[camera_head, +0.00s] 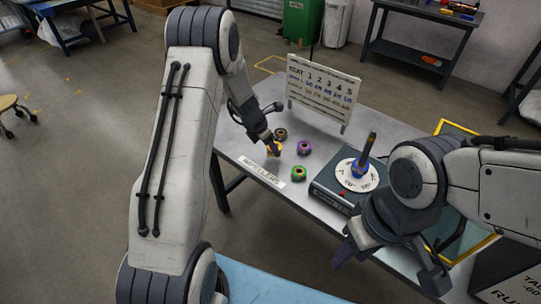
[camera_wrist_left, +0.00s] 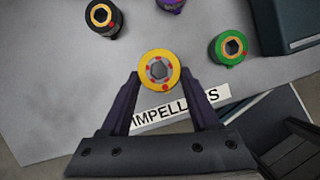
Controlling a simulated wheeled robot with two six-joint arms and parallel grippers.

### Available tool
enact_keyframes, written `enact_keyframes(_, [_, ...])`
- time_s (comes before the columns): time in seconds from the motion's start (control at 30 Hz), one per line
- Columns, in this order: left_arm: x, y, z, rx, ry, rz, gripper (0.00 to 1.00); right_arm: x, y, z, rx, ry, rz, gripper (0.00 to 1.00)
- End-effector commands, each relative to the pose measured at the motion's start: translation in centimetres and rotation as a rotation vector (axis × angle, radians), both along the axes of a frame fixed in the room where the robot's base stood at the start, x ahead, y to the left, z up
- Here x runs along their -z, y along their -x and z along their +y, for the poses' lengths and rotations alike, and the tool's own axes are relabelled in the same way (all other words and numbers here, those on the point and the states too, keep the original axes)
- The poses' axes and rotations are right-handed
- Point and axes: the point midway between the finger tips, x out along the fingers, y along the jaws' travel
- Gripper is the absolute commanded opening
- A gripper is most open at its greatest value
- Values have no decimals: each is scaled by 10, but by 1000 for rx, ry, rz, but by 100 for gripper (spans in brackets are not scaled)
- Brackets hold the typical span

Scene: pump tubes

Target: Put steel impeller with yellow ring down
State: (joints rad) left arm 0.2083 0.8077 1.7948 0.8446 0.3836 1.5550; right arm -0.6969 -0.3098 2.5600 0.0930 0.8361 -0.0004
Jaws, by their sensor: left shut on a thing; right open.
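The steel impeller with the yellow ring (camera_wrist_left: 159,70) has a steel hub with red dots. It sits between the two fingertips of my left gripper (camera_wrist_left: 159,78), which is shut on it. In the head view the yellow impeller (camera_head: 273,151) is low at the table, behind the IMPELLERS label and partly hidden by my left gripper (camera_head: 271,143). I cannot tell whether its underside touches the tabletop. My right gripper (camera_head: 392,264) is open and empty near the table's front right.
A black impeller (camera_head: 281,134), a purple impeller (camera_head: 304,147) and a green impeller (camera_head: 299,173) stand nearby on the grey table (camera_head: 248,135).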

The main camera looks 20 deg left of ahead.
Motion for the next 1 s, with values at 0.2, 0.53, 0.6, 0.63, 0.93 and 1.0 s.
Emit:
enact_keyframes(0.2, [35,1,0,-1,2,4,0,14,0,0,0,0,0,45])
enact_keyframes(0.53, [38,0,0,0,0,0,0,15,0,0,0,0,0,45])
enact_keyframes(0.6, [40,0,0,0,-1,1,0,16,0,0,0,0,0,45])
enact_keyframes(0.63, [42,0,0,0,-1,1,0,17,0,0,0,0,0,45])
enact_keyframes(0.93, [41,0,0,0,0,1,92,16,0,0,0,0,0,45])
enact_keyframes(1.0, [41,0,0,0,0,1,92,16,0,0,0,0,0,45])
